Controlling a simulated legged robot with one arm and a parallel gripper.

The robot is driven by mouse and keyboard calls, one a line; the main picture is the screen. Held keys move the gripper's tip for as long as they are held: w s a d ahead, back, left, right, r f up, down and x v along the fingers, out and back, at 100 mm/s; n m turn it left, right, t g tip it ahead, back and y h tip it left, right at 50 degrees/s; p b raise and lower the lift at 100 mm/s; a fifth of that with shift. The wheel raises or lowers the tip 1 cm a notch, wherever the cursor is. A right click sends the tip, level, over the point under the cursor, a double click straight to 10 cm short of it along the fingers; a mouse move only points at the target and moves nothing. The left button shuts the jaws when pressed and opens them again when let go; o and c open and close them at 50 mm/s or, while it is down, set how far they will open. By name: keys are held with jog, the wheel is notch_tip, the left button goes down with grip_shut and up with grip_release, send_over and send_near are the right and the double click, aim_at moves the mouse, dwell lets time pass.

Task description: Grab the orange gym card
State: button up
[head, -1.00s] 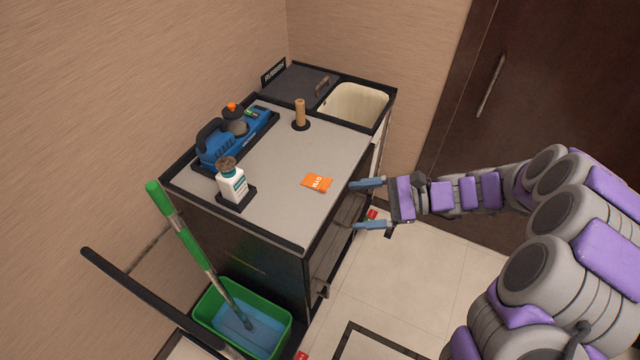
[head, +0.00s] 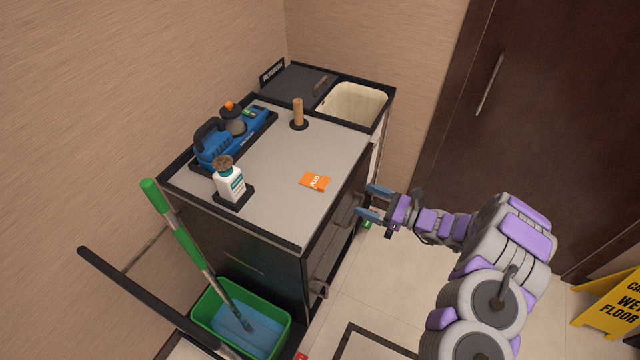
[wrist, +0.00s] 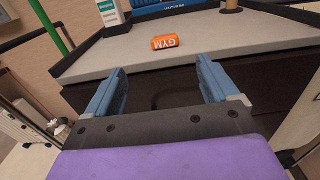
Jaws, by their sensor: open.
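The orange gym card (head: 314,181) lies flat on the grey top of the cart (head: 275,205), close to its right edge. In the wrist view the card (wrist: 165,42) shows the letters GYM and lies ahead, between and beyond the fingers. My gripper (head: 371,204) is open and empty. It is off the right side of the cart, to the right of the card and apart from it. In the wrist view my gripper's two blue fingers (wrist: 160,82) are spread wide, with the cart's edge beyond them.
A white bottle (head: 229,182), a blue vacuum tool (head: 225,145) and a wooden post (head: 298,112) stand on the cart. A bin opening (head: 355,103) is at the back. A green bucket (head: 205,312) with a mop stands in front. A yellow wet-floor sign (head: 610,300) is at right.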

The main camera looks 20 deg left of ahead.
jog(key=b, duration=0.1)
send_near(327, 184)
jog(key=a, duration=0.5)
jog(key=a+b, duration=0.1)
jog(key=a, duration=0.2)
jog(key=shift+w+a+f+b, duration=0.1)
jog(key=shift+w+a+b, duration=0.15)
jog(key=shift+w+b, duration=0.15)
jog(key=shift+a, duration=0.6)
jog(key=shift+d, duration=0.15)
jog(key=c, duration=1.1)
